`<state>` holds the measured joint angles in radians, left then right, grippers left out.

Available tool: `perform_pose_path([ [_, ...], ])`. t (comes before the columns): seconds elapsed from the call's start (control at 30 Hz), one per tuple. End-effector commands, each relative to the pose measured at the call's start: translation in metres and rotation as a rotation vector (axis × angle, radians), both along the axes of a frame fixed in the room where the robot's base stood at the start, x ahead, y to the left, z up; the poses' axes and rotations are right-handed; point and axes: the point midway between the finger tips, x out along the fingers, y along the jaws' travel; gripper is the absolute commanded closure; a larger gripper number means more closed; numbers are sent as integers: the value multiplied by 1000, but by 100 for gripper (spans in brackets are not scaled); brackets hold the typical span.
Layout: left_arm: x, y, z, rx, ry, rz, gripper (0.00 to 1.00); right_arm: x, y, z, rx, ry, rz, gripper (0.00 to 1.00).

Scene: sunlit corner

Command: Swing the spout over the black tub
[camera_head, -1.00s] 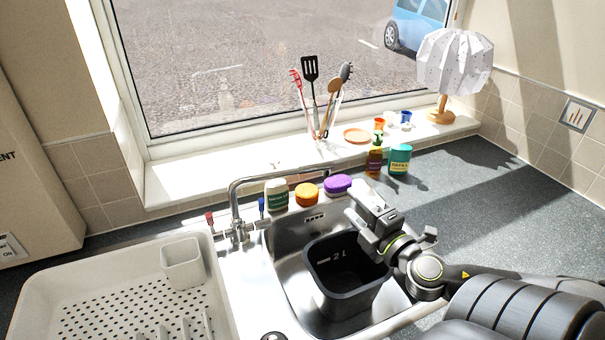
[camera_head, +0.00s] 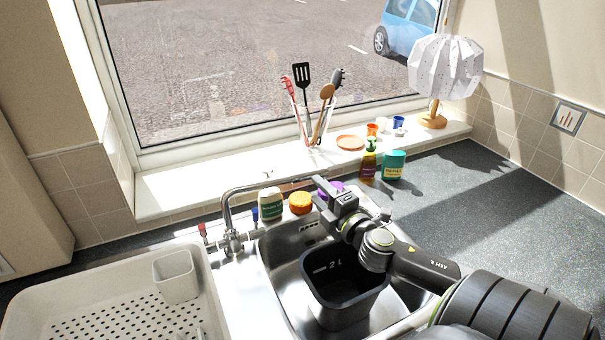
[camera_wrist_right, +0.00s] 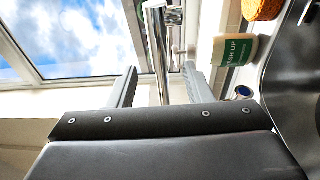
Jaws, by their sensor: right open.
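The chrome spout (camera_head: 262,187) rises from the tap at the back of the sink and bends right, running over the back ledge, behind the black tub. The black tub (camera_head: 345,304), marked "2 L", stands in the steel basin. My right gripper (camera_head: 320,186) is open near the spout's free end, above and behind the tub. In the right wrist view, the spout (camera_wrist_right: 158,52) appears between the two spread fingers of the gripper (camera_wrist_right: 160,86); I cannot tell whether either finger touches it. My left gripper is not in view.
A white drying rack (camera_head: 90,290) is at left. The right counter (camera_head: 500,215) is mostly clear.

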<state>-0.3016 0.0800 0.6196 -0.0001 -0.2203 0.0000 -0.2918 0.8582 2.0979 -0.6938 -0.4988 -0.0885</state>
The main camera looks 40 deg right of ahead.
Motion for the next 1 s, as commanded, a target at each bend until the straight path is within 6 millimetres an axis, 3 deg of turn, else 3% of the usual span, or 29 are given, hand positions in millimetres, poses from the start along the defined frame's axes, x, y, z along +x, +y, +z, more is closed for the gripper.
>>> perform_pose_path([
  [0.2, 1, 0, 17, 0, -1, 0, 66, 38, -7, 6, 3, -3, -2, 54],
  [0.43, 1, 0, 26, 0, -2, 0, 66, 66, -12, 5, 3, -2, 0, 54],
  [0.9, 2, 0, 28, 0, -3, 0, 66, 76, -13, 3, 0, 0, 1, 54],
  [1.0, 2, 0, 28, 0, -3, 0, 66, 76, -13, 3, 0, 0, 1, 66],
])
